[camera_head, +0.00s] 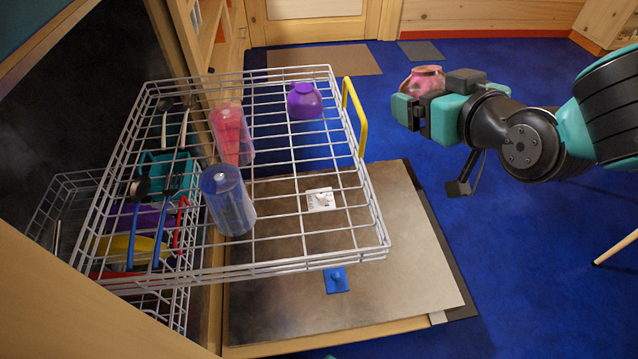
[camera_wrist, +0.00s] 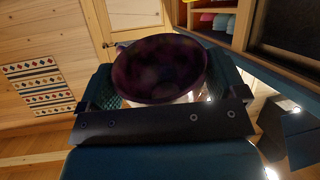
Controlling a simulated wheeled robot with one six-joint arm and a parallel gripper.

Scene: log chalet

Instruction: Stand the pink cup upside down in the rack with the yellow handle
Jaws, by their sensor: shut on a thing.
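The pink cup (camera_head: 424,80) is held in my gripper (camera_head: 412,108), in the air to the right of the rack in the head view. A narrower ring shows at its top there, and its lower part is hidden by the fingers. In the wrist view the cup (camera_wrist: 160,68) shows its dark open mouth, between the two fingers. The white wire rack (camera_head: 280,264) is at left and centre, with the yellow handle (camera_head: 357,115) on its right side. The cup is apart from the rack, beyond the handle.
The rack holds a purple cup (camera_head: 303,102) upside down, a pink tumbler (camera_head: 231,134) and a blue tumbler (camera_head: 228,200). Its middle and right front show bare wires. A lower rack (camera_head: 65,190) with several dishes lies below left. An open door panel (camera_head: 400,235) lies beneath.

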